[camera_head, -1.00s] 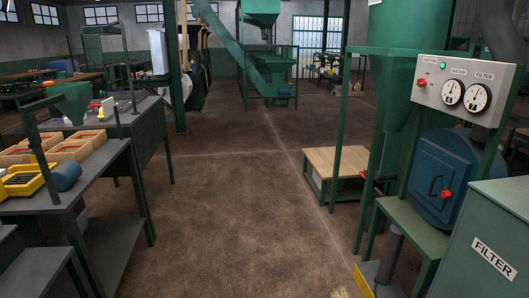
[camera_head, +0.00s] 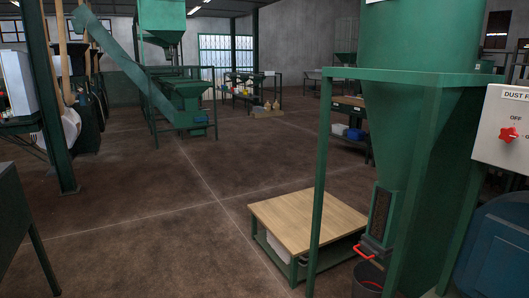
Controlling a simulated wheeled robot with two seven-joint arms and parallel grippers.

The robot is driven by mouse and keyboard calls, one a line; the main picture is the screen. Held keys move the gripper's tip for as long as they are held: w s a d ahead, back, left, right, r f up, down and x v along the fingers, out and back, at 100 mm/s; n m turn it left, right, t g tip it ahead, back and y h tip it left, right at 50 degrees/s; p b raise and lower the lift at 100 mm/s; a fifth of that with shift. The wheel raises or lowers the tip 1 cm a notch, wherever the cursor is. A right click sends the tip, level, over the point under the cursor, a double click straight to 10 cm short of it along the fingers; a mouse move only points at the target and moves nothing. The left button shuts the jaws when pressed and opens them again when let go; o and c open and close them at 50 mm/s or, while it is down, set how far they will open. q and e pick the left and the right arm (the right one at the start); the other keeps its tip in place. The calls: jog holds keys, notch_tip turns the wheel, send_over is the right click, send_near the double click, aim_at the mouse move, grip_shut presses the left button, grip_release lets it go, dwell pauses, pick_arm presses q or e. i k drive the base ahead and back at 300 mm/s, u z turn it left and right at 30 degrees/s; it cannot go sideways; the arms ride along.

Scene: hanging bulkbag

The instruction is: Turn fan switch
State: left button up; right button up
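A light grey control panel (camera_head: 489,135) is at the right edge of the head view, cut off by the frame. Its label starts "DUST F" and the rest is out of view. A red rotary switch knob (camera_head: 508,135) sits on it, below the word "OFF". The knob's exact setting is too small to tell. Neither of my grippers is in view.
A large green hopper (camera_head: 415,120) on a green frame stands left of the panel, with a dark bucket (camera_head: 368,278) below it. A low wooden-topped table (camera_head: 307,222) stands beside it. A blue drum (camera_head: 498,250) is below the panel. The floor at centre left is clear.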

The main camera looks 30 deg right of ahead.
aim_at(508, 134)
jog(key=z, duration=0.3)
jog(key=i, duration=2.35)
jog(key=z, duration=1.85)
jog(key=i, duration=1.1)
jog(key=z, duration=1.25)
